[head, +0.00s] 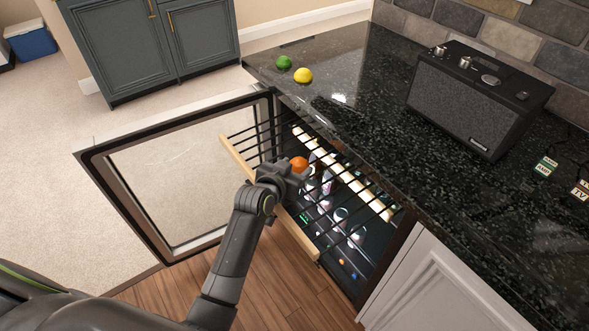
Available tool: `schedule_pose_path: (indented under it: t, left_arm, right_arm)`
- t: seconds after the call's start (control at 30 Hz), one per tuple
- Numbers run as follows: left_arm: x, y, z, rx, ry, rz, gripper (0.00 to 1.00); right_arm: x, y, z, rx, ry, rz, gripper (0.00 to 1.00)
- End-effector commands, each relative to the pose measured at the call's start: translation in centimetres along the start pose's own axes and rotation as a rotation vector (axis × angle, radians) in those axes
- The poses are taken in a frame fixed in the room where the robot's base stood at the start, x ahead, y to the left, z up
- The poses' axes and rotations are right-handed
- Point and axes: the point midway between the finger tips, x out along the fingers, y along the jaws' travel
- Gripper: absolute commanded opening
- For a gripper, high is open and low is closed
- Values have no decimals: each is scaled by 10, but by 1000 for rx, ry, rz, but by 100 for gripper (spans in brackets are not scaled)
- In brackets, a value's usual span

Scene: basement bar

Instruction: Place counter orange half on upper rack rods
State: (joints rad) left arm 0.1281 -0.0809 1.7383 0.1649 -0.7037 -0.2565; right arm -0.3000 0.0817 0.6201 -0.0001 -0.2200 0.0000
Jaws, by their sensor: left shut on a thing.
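The orange half (299,163) shows at the fingers of my left gripper (303,172), over the black rods of the pulled-out upper rack (285,207). My left gripper is shut on the orange half. Whether the fruit touches the rods cannot be told from this angle. The rack has a pale wooden front bar and stands out of the open cooler under the counter (385,110). My right gripper is not in view.
A lime (284,62) and a lemon (303,75) lie on the counter's far left end. A black speaker (475,95) stands on the counter. The open glass door (115,205) is left of the rack. Bottles (340,215) show below the rods.

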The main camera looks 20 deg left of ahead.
Motion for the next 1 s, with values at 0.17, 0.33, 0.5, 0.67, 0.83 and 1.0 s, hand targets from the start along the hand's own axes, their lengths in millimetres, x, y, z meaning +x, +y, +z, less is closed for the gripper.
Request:
schedule_pose_path:
  t: [0.17,0.33,0.5,0.67,0.83,1.0]
  left_arm:
    - [1,0,2,0,1,0,30]
    - [2,0,4,0,0,0,30]
    - [2,0,4,0,0,0,69]
    - [2,0,4,0,0,0,75]
    - [1,0,3,0,1,0,75]
    - [-8,0,2,-1,1,-1,75]
  right_arm:
    - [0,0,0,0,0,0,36]
    - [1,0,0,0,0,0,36]
    - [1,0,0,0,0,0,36]
    - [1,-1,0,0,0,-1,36]
    - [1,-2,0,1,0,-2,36]
    - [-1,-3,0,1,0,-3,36]
